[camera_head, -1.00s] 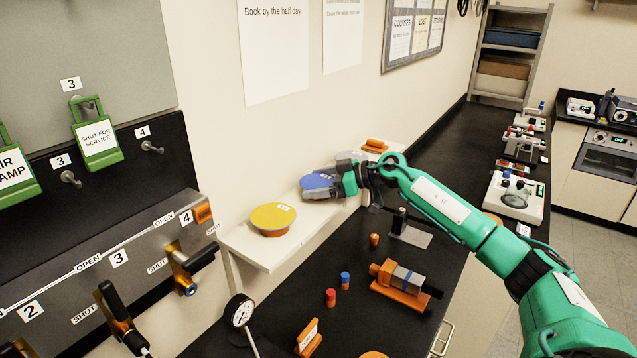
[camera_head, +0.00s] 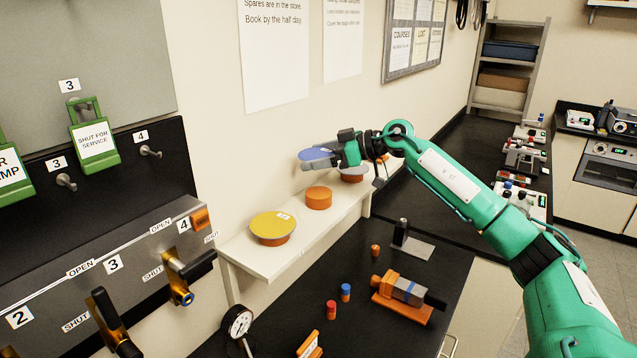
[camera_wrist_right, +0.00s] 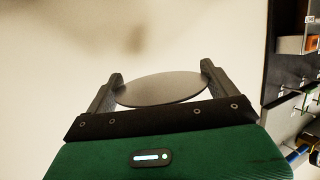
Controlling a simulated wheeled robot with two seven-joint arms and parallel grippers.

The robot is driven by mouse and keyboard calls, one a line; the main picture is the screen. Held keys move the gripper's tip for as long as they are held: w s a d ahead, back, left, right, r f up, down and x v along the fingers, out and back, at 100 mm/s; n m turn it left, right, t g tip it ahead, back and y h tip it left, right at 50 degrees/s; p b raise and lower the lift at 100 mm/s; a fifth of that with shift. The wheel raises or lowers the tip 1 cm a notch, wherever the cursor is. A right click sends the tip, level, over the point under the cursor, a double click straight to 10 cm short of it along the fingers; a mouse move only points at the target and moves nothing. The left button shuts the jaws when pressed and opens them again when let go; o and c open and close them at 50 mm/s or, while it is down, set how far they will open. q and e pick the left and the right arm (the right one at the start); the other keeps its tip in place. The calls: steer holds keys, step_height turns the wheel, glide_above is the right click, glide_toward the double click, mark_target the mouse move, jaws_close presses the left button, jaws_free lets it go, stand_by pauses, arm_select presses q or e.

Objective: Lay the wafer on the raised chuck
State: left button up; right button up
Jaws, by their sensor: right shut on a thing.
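My right gripper (camera_head: 338,155) is shut on a blue wafer (camera_head: 317,154), a thin round disc held in the air above the white shelf. In the right wrist view the wafer (camera_wrist_right: 160,90) is a greyish disc between the two fingers (camera_wrist_right: 160,88). Below it on the shelf stands a bare orange round stand (camera_head: 318,197). A yellow disc (camera_head: 272,224) rests on another orange stand to its left. A grey disc (camera_head: 353,170) sits on a stand behind, partly hidden by the gripper. I cannot tell which thing is the raised chuck. My left gripper is not in view.
The white shelf (camera_head: 244,250) runs along the wall above a black bench. On the bench are an orange-and-grey device (camera_head: 403,292), a blue peg (camera_head: 345,291), a red peg (camera_head: 331,309) and a dial gauge (camera_head: 237,323). A valve panel (camera_head: 95,270) stands at left.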

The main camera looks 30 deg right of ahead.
mark_target(319, 155)
step_height(319, 155, up, 10)
steer(key=shift+r+b, duration=0.1)
steer(key=shift+b, duration=0.5)
